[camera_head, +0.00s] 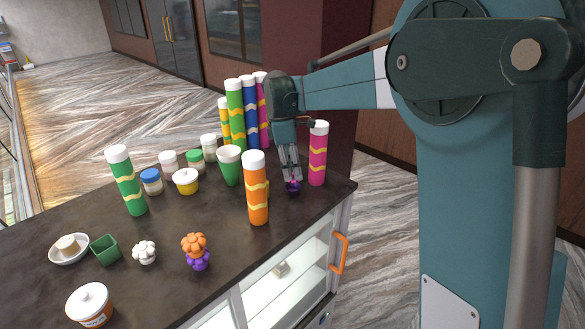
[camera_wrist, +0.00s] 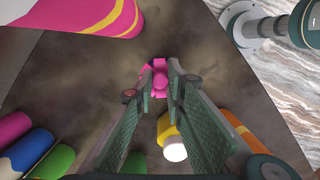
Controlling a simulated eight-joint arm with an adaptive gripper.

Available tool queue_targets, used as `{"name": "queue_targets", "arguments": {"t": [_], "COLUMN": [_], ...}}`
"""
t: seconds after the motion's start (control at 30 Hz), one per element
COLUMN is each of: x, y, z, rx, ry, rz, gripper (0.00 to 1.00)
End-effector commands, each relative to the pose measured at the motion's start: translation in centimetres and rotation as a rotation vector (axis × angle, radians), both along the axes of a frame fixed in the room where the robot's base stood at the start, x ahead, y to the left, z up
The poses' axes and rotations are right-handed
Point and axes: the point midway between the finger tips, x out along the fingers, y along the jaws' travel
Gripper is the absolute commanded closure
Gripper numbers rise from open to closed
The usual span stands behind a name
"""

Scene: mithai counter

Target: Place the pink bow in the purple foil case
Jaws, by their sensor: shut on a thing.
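My gripper (camera_head: 291,178) points down near the right end of the dark counter. Its fingers are shut on the pink bow (camera_wrist: 160,80), seen between the fingertips in the wrist view. In the head view the bow shows as a small dark magenta-purple patch (camera_head: 293,187) at the fingertips, low over the counter or touching it; I cannot tell which. I cannot clearly make out the purple foil case.
A pink tube (camera_head: 318,155) stands close right of my gripper, and an orange tube (camera_head: 257,190) close left. Taller tubes (camera_head: 235,115) stand behind. Cups and jars fill the middle. A green square case (camera_head: 105,250) and white bow (camera_head: 145,253) lie front left. Open counter lies between.

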Motion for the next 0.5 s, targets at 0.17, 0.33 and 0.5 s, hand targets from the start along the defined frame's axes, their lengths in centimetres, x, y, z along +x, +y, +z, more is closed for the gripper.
{"name": "queue_targets", "arguments": {"t": [0.17,0.33,0.5], "x": [0.0,0.0,0.0], "y": [0.0,0.0,0.0], "z": [-1.3,-1.9,-2.0], "rx": [0.000,0.000,0.000], "ry": [0.000,0.000,0.000], "rz": [0.000,0.000,0.000], "gripper": [0.93,0.93,0.93]}}
